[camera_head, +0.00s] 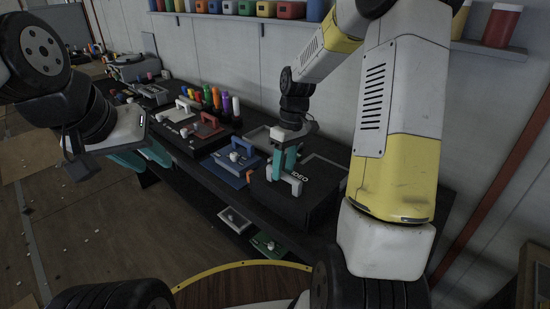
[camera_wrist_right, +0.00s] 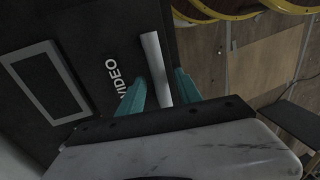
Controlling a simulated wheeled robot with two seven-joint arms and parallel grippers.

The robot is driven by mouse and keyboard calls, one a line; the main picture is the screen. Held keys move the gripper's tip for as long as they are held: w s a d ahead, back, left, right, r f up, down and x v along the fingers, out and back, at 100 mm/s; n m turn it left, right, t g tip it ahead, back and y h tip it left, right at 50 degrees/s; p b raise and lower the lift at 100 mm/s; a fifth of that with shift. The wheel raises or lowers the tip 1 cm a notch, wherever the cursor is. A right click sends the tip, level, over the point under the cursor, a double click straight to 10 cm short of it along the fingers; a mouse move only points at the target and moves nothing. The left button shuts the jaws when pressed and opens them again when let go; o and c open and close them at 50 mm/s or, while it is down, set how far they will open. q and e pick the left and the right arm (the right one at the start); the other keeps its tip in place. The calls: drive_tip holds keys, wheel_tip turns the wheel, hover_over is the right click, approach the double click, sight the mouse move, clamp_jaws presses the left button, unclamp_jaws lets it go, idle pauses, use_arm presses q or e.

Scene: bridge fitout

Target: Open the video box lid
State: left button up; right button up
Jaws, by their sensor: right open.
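The black video box (camera_head: 312,192) stands on the dark bench, with white lettering and a pale handle (camera_head: 291,182) on its top. The lid looks flat and closed. In the right wrist view the lettering reads VIDEO and the handle (camera_wrist_right: 155,66) is a pale bar. My right gripper (camera_head: 284,163) is over the handle, with its teal fingers open on either side of the bar; it also shows in the right wrist view (camera_wrist_right: 161,90). I cannot tell whether a finger touches the bar. My left gripper (camera_head: 146,158) is open and empty, away from the box at the left.
A blue box (camera_head: 228,170) with a handle stands just left of the video box. A red box (camera_head: 207,128) and colored bottles (camera_head: 217,100) are further back. A shelf with colored containers (camera_head: 290,10) runs along the wall. Lower trays (camera_head: 268,244) sit under the bench edge.

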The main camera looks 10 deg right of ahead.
drive_tip(key=shift+f, duration=0.1)
clamp_jaws()
idle(1.4)
